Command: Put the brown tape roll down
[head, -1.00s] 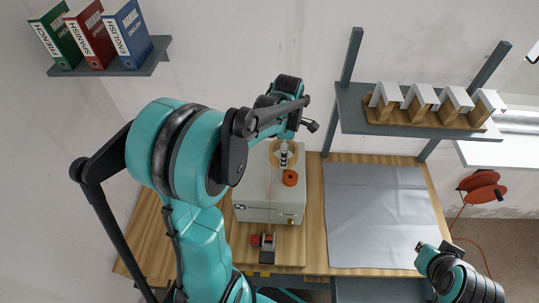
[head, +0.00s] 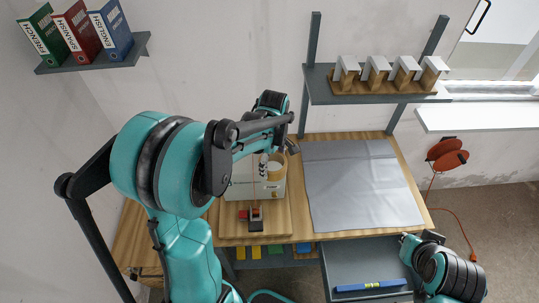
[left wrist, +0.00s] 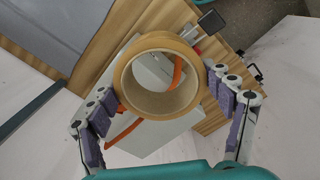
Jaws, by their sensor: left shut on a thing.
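The brown tape roll (head: 276,170) is held by my left gripper (head: 266,165), above the white machine (head: 238,190) on the bench. In the left wrist view the roll (left wrist: 160,110) is a wide ring. My left gripper (left wrist: 165,85) is shut on it, with the grey-purple finger pads at its two sides. In the head view, the roll and my arm hide part of the machine top. My right gripper (head: 408,245) is at the lower right; its jaws are unclear.
A wooden bench (head: 400,165) carries a grey mat (head: 360,190) with clear room. A small red-and-black device (head: 254,215) stands before the machine. A shelf (head: 390,97) hangs behind. A blue level (head: 370,286) lies in a grey drawer (head: 350,260) at the front.

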